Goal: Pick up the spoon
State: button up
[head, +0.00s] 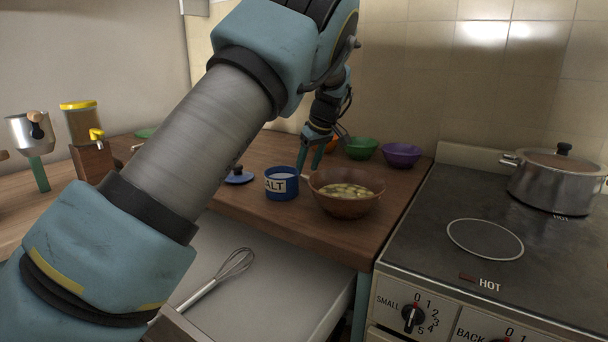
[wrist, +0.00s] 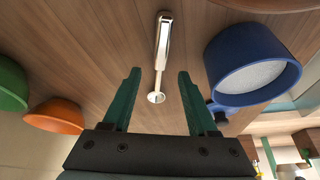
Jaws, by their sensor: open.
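The spoon (wrist: 163,40) lies on the wooden counter in the wrist view, with its pale handle pointing up the picture and its small round end lower down. My gripper (wrist: 159,73) is open, with one green finger on each side of the spoon's lower part in that view. Nothing is between the fingers touching them. I cannot tell how high the fingers are above the counter. In the head view my gripper (head: 309,160) is over the counter behind the salt pot, and the spoon cannot be made out there.
The blue salt pot (head: 282,184) stands close by, right of the fingers in the wrist view (wrist: 252,78). A brown bowl of food (head: 345,203) is near the counter edge. Orange (wrist: 55,116), green (head: 361,148) and purple (head: 401,155) bowls stand behind. An open drawer holds a whisk (head: 222,276).

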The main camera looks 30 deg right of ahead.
jog(key=shift+x, duration=1)
grip_shut()
dwell(0.7)
